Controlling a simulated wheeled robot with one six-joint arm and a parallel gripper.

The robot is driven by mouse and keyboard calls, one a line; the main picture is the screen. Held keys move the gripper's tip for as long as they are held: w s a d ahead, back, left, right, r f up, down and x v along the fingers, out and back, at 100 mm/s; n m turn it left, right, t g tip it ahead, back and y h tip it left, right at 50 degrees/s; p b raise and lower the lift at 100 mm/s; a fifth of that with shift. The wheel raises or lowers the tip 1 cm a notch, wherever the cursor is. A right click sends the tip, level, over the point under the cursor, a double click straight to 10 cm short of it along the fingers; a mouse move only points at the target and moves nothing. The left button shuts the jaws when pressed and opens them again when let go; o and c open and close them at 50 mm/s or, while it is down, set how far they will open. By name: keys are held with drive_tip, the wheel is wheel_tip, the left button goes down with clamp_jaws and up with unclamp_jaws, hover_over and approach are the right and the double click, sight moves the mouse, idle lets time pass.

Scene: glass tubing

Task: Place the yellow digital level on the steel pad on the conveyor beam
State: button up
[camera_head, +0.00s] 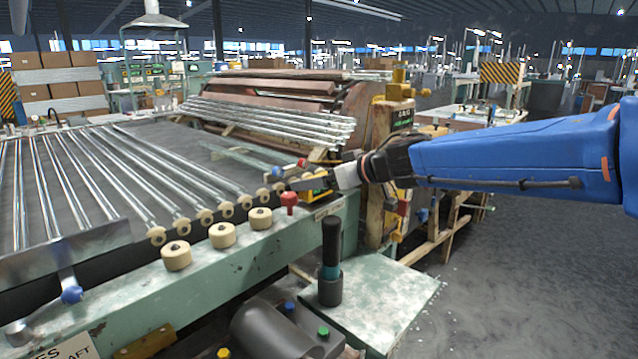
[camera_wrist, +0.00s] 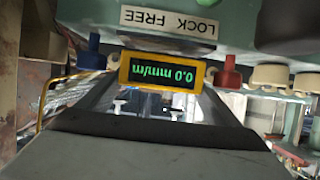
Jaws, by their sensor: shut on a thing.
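The yellow digital level (camera_wrist: 203,79) is at the fingertips of my gripper (camera_wrist: 160,92) in the wrist view. Its green display reads 0.0 mm/m, upside down in the picture. My gripper is shut on it. In the head view the level shows as a small yellow body (camera_head: 317,192) at my gripper (camera_head: 308,184), over the right end of the green conveyor beam (camera_head: 205,272). I cannot make out the steel pad; the level and fingers may hide it. I cannot tell whether the level touches the beam.
A red knob (camera_head: 289,201) stands on the beam just left of the level; it also shows in the wrist view (camera_wrist: 230,72). A blue knob (camera_wrist: 94,45) is on the other side. Cream rollers (camera_head: 222,235) and glass tubes (camera_head: 115,178) lie to the left.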

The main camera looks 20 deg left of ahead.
drive_tip(key=shift+f, duration=0.45)
drive_tip(key=shift+f, duration=0.15)
drive_tip(key=o, duration=1.2)
drive_tip(key=shift+r, duration=0.2)
drive_tip(key=v, duration=1.2)
drive_tip(key=shift+s, duration=0.1)
